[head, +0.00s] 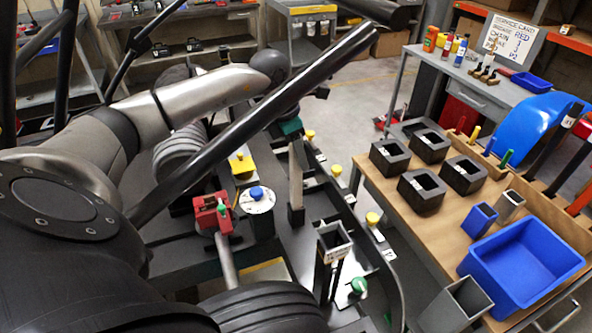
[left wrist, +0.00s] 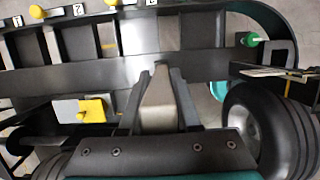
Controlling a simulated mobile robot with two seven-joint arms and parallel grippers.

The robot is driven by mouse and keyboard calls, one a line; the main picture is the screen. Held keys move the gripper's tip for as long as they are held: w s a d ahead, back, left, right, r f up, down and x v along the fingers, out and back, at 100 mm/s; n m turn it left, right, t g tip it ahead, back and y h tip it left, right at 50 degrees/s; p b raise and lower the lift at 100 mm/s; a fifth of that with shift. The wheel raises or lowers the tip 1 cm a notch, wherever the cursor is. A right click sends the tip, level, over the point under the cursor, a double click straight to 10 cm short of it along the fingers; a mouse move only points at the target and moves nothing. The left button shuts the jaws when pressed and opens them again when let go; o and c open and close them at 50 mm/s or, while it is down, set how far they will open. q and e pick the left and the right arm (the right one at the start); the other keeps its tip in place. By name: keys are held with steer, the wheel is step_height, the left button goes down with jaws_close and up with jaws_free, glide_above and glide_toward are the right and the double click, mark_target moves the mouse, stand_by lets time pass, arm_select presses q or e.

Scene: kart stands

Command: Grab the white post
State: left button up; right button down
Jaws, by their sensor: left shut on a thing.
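The white post (head: 296,178), a slim pale upright bar, stands in a dark socket on the kart's black floor in the middle of the head view. My left gripper (head: 294,142) reaches down to its upper part from above. In the left wrist view the two dark fingers of my left gripper (left wrist: 159,82) lie on either side of the pale post (left wrist: 159,105) and are shut on it. A diagonal black bar hides part of the left gripper in the head view. My right gripper does not show.
A red block with a lever (head: 208,215) and a blue-capped canister (head: 259,202) stand left of the post. Yellow knobs (head: 372,218) line the side rail. A wooden table at right bears black blocks (head: 421,190) and a blue bin (head: 522,262). Open floor shows behind.

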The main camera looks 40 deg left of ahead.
arm_select(q)
jaws_close()
steer(key=shift+r, duration=0.1)
stand_by(0.8)
steer(key=shift+r, duration=0.1)
